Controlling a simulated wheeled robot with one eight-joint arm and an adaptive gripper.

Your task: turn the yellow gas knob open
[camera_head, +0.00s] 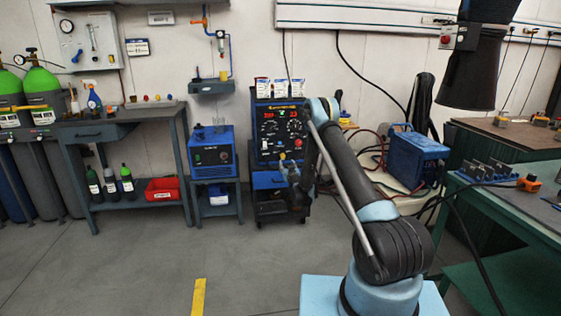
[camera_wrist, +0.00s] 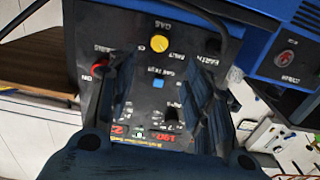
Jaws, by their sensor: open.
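The yellow gas knob (camera_wrist: 159,43) is a small round knob on the dark front panel (camera_wrist: 145,95) of the blue welding machine, under the label GAS, which appears upside down in the wrist view. My gripper (camera_wrist: 162,72) is open, its two dark fingers apart in front of the panel. The knob shows in the gap between them, just beyond the fingertips, and nothing is gripped. In the head view the welding machine (camera_head: 281,112) stands against the back wall, and my gripper (camera_head: 293,172) is at its lower front. I cannot tell whether the fingers touch the panel.
A red knob (camera_wrist: 99,70) and a blue button (camera_wrist: 158,84) sit on the same panel. A dark cable (camera_wrist: 222,42) crosses beside it. A blue unit (camera_head: 212,152) on a stand is left of the machine. A blue case (camera_head: 417,158) with cables lies right. The floor at left is clear.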

